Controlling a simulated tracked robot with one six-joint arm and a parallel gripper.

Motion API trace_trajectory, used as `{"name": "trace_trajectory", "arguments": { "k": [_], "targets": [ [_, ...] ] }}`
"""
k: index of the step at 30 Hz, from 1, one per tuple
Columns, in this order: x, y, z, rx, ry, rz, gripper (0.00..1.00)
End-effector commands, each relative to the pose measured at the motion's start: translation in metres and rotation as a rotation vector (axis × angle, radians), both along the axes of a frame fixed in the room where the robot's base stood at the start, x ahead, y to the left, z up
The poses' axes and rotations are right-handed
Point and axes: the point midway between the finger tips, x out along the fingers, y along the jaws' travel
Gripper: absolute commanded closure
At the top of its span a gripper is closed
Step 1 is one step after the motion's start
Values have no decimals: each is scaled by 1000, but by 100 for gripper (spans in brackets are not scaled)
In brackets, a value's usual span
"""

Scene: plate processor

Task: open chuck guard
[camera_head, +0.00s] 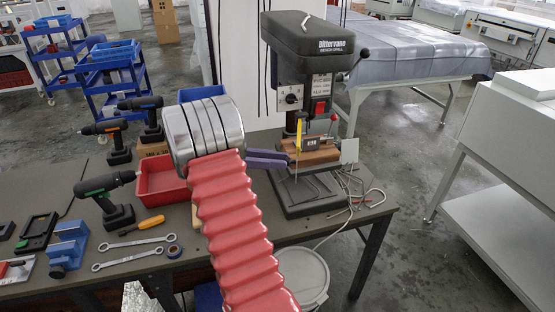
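The bench drill (312,62) stands on the right end of the workbench, with a dark head, a red switch and a grey base. A narrow yellow part (298,134) stands upright below the head, around where the chuck would be. I cannot tell whether it belongs to the chuck guard, or whether the guard is open. A brown block (318,158) sits on the drill table. My gripper (288,161) shows as purple fingers pointing right, with tips beside the block's left end. Contact and finger gap are unclear. My red-sleeved arm hides part of the bench.
A light grey plate (349,151) and loose cables (360,196) are at the drill's right. A red bin (160,178), cordless drills (108,197) and wrenches (130,262) lie left of my arm. A white bucket (302,276) stands below the bench edge.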

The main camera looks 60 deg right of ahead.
Motion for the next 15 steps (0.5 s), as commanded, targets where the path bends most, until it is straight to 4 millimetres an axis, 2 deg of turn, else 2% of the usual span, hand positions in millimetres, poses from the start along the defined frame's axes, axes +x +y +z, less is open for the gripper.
{"name": "trace_trajectory", "arguments": {
  "k": [1,8,13,15],
  "targets": [
    [2,-2,1,-5,-4,9,79],
    [2,0,0,-2,-3,9,63],
    [2,0,0,-1,-2,8,62],
    [3,0,0,-2,-3,9,67]
  ]
}}
